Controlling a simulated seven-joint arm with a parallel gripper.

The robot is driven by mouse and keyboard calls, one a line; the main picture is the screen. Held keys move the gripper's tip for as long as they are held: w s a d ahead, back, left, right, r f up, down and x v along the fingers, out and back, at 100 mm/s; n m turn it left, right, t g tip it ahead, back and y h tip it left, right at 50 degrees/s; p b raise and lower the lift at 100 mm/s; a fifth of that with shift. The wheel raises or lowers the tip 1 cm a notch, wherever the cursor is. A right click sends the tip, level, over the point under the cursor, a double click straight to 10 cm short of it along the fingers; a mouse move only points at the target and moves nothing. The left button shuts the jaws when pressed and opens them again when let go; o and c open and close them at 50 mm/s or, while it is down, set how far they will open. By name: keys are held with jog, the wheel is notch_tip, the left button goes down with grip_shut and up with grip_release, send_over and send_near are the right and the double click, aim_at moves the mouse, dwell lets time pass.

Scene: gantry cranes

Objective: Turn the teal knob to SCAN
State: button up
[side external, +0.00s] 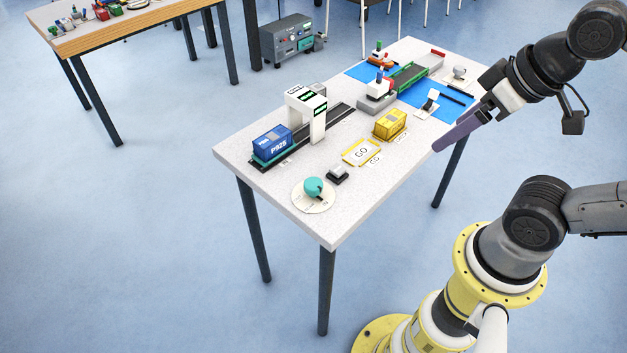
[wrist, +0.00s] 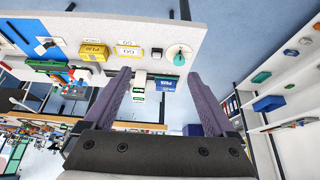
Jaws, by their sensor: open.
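The teal knob (side external: 313,186) sits on a round white dial plate (side external: 302,200) at the near corner of the table. The dial's lettering is too small to read, so I cannot tell which setting the knob points to. The knob also shows in the wrist view (wrist: 179,59), at the upper right, a little beyond my fingertips. My gripper (side external: 440,147) is at the table's right side in the side view, well apart from the knob. In the wrist view its two purple fingers (wrist: 160,74) are spread wide with nothing between them.
A black button block (side external: 338,175) is next to the dial. A yellow container (side external: 390,124) and a GO card (side external: 361,152) lie farther back. A white gantry (side external: 318,118) spans a dark track with a blue container (side external: 272,141). A toy ship (side external: 378,88) is at the far end.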

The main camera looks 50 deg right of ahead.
jog(key=shift+c, duration=0.6)
jog(key=w+r+n, duration=0.4)
jog(key=w+n, duration=0.1)
jog(key=n, duration=0.4)
jog(key=n+g, duration=0.6)
jog(key=n, duration=0.6)
send_over(313, 183)
notch_tip(313, 183, down, 14)
jog(key=f, duration=0.1)
notch_tip(313, 183, down, 12)
jog(key=shift+f, duration=0.1)
jog(key=shift+c, duration=0.2)
